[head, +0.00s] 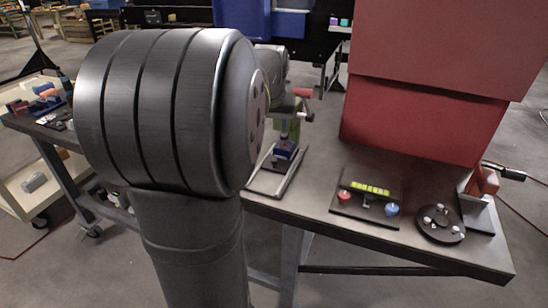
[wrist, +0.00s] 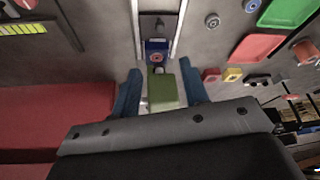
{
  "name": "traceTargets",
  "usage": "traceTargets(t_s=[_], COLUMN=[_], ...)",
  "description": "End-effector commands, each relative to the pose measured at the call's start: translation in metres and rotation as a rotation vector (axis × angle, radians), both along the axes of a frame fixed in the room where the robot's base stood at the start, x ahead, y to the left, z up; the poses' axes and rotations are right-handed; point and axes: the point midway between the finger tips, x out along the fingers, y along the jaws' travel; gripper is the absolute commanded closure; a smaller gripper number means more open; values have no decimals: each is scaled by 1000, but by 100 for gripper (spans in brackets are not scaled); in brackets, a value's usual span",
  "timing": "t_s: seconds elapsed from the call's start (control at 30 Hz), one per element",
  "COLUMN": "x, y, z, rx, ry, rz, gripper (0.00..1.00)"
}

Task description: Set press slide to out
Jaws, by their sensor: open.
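The press slide shows in the head view as a blue block (head: 285,150) between two pale rails (head: 262,182) on the table. In the wrist view the blue block (wrist: 157,46), with a red round mark, sits at the near end of the rails (wrist: 140,18). A green block (wrist: 163,92) is just nearer than it, behind a small grey knob. My gripper (wrist: 160,82) is open, with its blue fingers on either side of the green block. Whether they touch it cannot be told. In the head view my arm hides part of the gripper.
A large red box (head: 425,115) stands close by on the right. A panel with yellow cells (head: 368,195), a round dial plate (head: 440,225) and a red clamp-like part (head: 484,180) are on the right of the table. Bare tabletop lies between the rails and panel.

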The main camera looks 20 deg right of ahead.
Motion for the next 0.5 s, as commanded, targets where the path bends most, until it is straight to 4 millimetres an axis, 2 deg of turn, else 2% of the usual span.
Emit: traceTargets(t_s=[0.17,0.5], x=[9,35], y=[-4,-17], z=[-26,-96], rx=[2,3], ry=[4,6], rz=[0,-1], gripper=[59,59])
